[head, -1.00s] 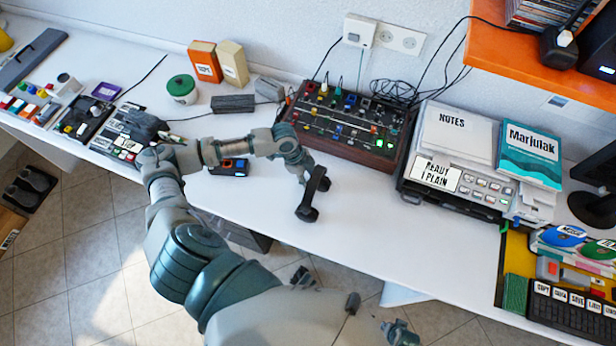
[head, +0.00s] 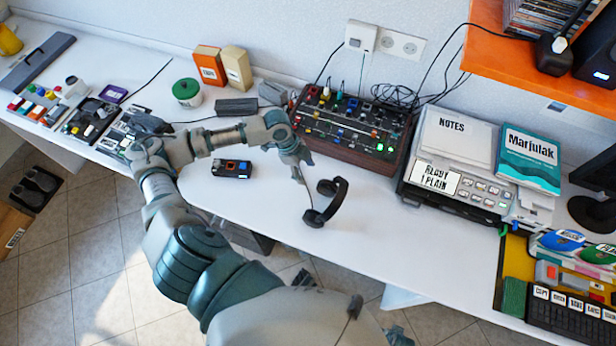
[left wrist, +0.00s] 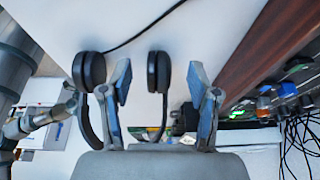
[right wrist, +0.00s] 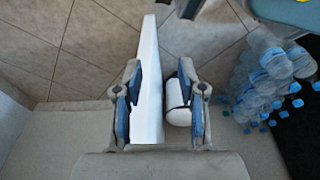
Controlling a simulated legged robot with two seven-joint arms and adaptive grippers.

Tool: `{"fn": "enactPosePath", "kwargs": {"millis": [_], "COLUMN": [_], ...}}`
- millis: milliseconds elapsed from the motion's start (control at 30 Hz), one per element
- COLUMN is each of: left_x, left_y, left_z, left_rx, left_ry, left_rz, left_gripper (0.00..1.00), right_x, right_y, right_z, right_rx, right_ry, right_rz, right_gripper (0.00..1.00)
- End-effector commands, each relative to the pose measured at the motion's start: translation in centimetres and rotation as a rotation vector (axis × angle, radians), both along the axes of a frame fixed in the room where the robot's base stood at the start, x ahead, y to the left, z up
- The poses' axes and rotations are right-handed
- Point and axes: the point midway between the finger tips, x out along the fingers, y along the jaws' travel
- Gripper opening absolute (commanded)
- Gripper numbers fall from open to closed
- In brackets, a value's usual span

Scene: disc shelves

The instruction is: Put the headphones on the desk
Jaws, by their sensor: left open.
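The black headphones (head: 341,200) rest on the white desk (head: 270,205) in front of the mixer. In the left wrist view, their two round ear cups (left wrist: 158,72) show, with the band partly hidden behind my fingers. My left gripper (head: 303,160) is just to the upper left of the headphones in the head view. It is open, with its fingers apart in the left wrist view (left wrist: 163,95), and does not grip the headphones. My right gripper (right wrist: 163,100) is open and shows only in the right wrist view, above the floor and away from the desk top.
The mixer (head: 350,130) stands behind the headphones. A printer-like machine (head: 455,190) with notes and a book stands to the right. A small dark device (head: 231,169) lies to the left. Bare desk lies around the headphones. Bottles (right wrist: 265,80) show in the right wrist view.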

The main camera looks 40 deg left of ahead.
Motion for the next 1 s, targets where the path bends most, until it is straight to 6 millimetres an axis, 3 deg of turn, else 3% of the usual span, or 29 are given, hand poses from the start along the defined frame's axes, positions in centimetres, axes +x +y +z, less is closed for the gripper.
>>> {"fn": "enactPosePath", "kwargs": {"millis": [100,300,1000], "left_x": [-0.2,-0.5,-0.6], "left_y": [1.1,2.0,2.1], "left_z": [2.5,4.8,5.2], "left_rx": [-0.001,-0.001,-0.003], "left_ry": [-0.002,0.001,0.002], "left_rz": [0.002,0.002,0.001], "left_gripper": [0.61,0.61,0.61], "right_x": [-0.5,-1.1,-1.1], "right_y": [0.1,0.1,0.0], "right_z": [-0.8,-1.8,-2.1], "right_rx": [-0.002,-0.003,-0.003], "right_ry": [0.006,0.008,0.009], "right_rz": [0.002,0.003,0.003], "right_gripper": [0.40,0.40,0.40]}}
